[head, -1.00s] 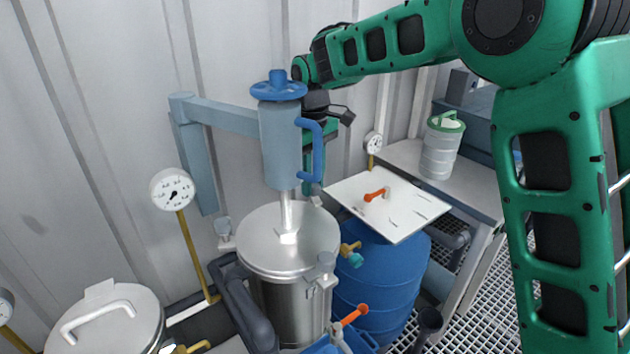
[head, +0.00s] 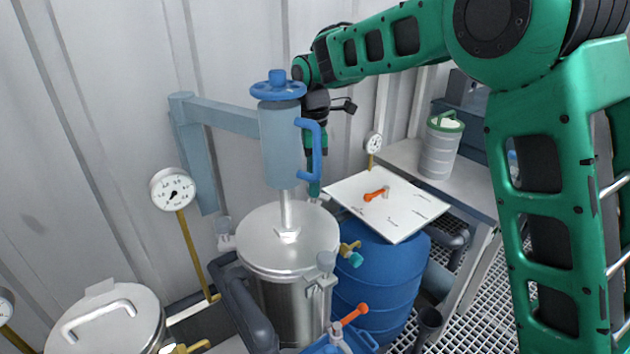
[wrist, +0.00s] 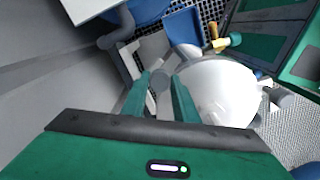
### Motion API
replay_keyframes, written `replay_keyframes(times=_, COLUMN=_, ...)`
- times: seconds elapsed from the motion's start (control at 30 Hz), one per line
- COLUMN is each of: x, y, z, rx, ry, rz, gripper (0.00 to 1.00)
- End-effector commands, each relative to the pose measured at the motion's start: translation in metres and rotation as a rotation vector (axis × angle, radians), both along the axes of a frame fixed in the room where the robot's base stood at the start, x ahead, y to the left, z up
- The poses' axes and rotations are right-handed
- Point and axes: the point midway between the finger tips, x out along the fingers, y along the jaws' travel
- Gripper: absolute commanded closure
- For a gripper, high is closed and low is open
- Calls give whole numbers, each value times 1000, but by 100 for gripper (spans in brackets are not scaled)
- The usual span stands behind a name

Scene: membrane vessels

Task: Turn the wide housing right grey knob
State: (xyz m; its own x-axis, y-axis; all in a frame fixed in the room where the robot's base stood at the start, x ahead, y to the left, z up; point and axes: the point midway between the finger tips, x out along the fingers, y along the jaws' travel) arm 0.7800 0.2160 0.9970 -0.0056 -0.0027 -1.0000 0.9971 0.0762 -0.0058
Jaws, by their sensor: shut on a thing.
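The wide steel housing (head: 290,238) has a round lid and stands in the middle of the head view. In the wrist view its pale lid (wrist: 222,92) lies right of the fingers. My gripper (head: 314,187) is at the housing's far right side, pointing down and partly hidden behind the blue-grey column. In the wrist view my gripper (wrist: 160,88) is shut on a small grey knob (wrist: 159,82) beside the lid's rim. Other grey knobs sit at the housing's left (head: 223,228) and front right (head: 326,262). The held knob is mostly hidden in the head view.
A blue-grey column (head: 281,145) with a blue handwheel (head: 278,88) and handle (head: 316,148) rises over the lid, close to my gripper. A white board (head: 387,205) over a blue drum (head: 380,270) is at right. A gauge (head: 173,189) stands left.

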Motion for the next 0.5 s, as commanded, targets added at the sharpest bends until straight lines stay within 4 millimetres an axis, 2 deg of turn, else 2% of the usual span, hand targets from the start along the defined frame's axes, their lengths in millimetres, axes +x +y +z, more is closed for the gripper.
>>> replay_keyframes(times=0.03, x=7, y=-4, z=2, rx=2, ry=-14, rz=1, gripper=96)
replay_keyframes(times=0.5, x=8, y=-3, z=3, rx=5, ry=-19, rz=64, gripper=96)
